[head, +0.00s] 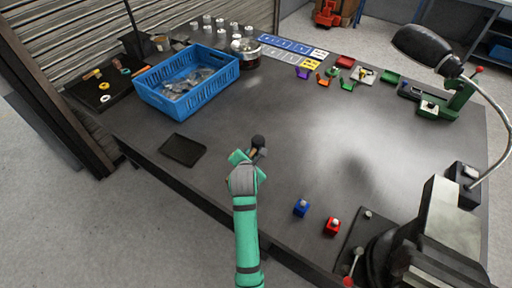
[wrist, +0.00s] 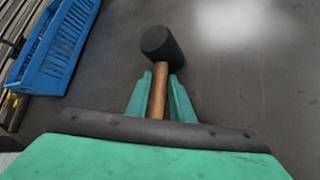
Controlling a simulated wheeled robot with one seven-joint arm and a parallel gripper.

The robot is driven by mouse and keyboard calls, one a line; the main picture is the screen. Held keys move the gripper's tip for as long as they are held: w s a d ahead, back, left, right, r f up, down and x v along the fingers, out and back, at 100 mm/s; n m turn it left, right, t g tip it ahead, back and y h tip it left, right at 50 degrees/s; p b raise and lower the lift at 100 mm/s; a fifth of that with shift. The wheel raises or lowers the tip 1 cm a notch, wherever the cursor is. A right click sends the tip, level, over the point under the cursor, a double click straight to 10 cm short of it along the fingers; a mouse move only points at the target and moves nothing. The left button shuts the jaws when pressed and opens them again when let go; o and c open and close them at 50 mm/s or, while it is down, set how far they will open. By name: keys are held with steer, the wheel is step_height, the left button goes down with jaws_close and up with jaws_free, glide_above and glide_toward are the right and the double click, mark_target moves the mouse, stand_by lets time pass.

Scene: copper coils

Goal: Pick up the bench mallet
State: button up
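The bench mallet has a black cylindrical head (wrist: 161,45) and a wooden handle (wrist: 158,92). In the wrist view the handle runs between the two green fingers of my gripper (wrist: 160,84) and fills the narrow gap, so the gripper looks shut on it. The mallet head sticks out beyond the fingertips. In the head view the mallet's black head (head: 258,141) shows just past my gripper (head: 252,157), over the middle of the workbench (head: 310,130). My gripper hides part of the handle. I cannot tell whether the mallet touches the bench.
A blue crate (head: 187,98) and a flat black tray (head: 183,149) are to the left. A blue block (head: 301,207) and a red block (head: 332,226) are at front right, near a dark machine with a lamp (head: 425,45).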

jaws_close()
steer(key=shift+r, duration=0.2)
